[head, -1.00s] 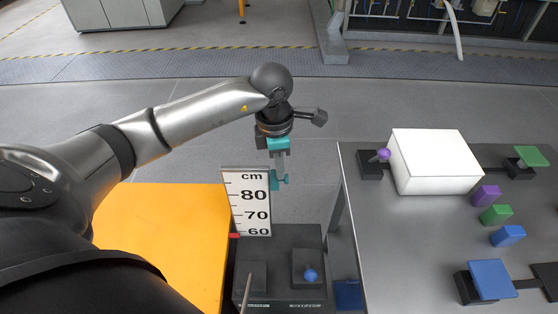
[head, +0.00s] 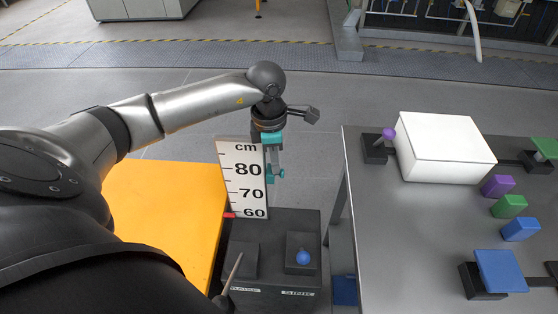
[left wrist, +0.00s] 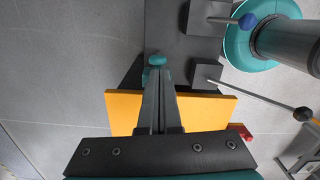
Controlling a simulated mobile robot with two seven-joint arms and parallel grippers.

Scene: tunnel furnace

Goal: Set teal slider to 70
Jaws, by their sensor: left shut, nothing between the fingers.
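A white scale board (head: 237,192) marked cm with 60, 70 and 80 stands at the back of a dark box (head: 275,225) in the head view. A red marker (head: 230,215) sits at its left edge by 60. My left gripper (head: 276,174) points down just right of the board, its fingers shut. A teal piece at the finger ends is about level with 80; I cannot tell whether it is the slider or the fingertips. In the left wrist view the closed grey fingers (left wrist: 157,75) reach to this teal piece. My right gripper is not in view.
A blue-ball lever (head: 303,257) and a grey stick (head: 232,272) stand at the dark box. An orange surface (head: 165,205) lies left. The right table (head: 400,230) carries a white box (head: 445,145), a purple-ball lever (head: 388,134) and several coloured blocks.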

